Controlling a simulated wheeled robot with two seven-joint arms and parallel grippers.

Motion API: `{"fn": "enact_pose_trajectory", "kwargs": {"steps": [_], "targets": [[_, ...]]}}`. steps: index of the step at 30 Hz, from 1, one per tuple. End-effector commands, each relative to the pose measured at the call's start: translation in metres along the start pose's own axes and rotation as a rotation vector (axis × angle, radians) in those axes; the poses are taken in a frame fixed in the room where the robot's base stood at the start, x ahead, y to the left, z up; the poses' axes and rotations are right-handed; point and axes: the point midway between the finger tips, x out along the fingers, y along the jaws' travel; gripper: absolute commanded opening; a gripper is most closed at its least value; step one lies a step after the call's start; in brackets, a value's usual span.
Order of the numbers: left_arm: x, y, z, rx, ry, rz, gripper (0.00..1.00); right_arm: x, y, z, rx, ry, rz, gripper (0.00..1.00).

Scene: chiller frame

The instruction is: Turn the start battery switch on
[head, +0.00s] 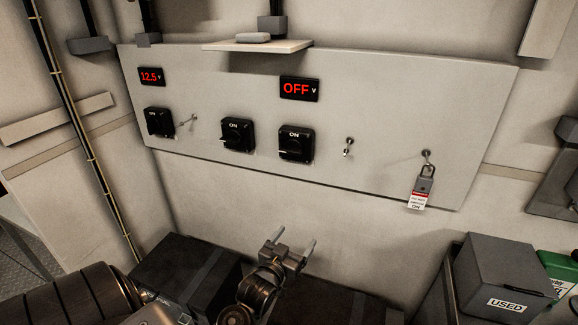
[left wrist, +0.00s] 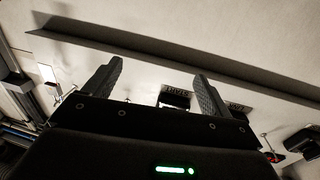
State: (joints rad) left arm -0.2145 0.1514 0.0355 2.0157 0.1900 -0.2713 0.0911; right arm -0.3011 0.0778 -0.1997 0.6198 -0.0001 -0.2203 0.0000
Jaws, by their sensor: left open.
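A pale wall panel (head: 385,105) carries three black rotary switches: a left one (head: 159,122), a middle one (head: 237,134) and a right one (head: 296,143). Each has "ON" at its top; labels naming them cannot be read in the head view. The middle and right knobs seem to lie sideways, with a pale mark at their left. In the left wrist view an upside-down "START" label (left wrist: 175,91) shows between the fingers beside a dark switch. My left gripper (head: 293,243) is open and empty, below and in front of the panel, apart from the switches. My right gripper is out of view.
A red display (head: 151,77) reads 12.5 V; another (head: 299,89) reads OFF. A shelf (head: 257,46) juts out above. A grey "USED" box (head: 507,276) stands lower right.

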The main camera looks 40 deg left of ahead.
Motion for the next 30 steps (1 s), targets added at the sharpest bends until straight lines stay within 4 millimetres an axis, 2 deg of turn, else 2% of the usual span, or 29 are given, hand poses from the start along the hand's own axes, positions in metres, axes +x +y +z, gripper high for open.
{"fn": "enact_pose_trajectory", "kwargs": {"steps": [1, 3, 6, 9, 13, 20, 26, 30], "targets": [[0.017, -0.013, -0.021, -0.004, 0.127, -0.03, 0.84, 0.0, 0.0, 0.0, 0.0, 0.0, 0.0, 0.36], [0.029, -0.03, -0.051, -0.004, 0.303, -0.066, 0.84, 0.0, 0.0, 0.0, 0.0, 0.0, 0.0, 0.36], [0.036, -0.048, -0.084, 0.006, 0.509, -0.105, 0.84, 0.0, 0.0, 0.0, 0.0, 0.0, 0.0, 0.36], [0.036, -0.059, -0.106, 0.02, 0.657, -0.128, 0.84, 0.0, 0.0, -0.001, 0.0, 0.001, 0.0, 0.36], [0.033, -0.066, -0.121, 0.035, 0.764, -0.144, 0.84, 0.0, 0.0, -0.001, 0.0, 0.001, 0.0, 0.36], [0.032, -0.068, -0.127, 0.04, 0.799, -0.147, 0.84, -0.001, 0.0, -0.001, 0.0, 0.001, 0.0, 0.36], [0.048, -0.07, -0.147, 0.04, 0.8, -0.146, 0.84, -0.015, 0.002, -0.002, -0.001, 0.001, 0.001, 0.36], [0.067, -0.073, -0.167, 0.039, 0.799, -0.146, 0.84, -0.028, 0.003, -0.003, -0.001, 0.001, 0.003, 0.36]]}}
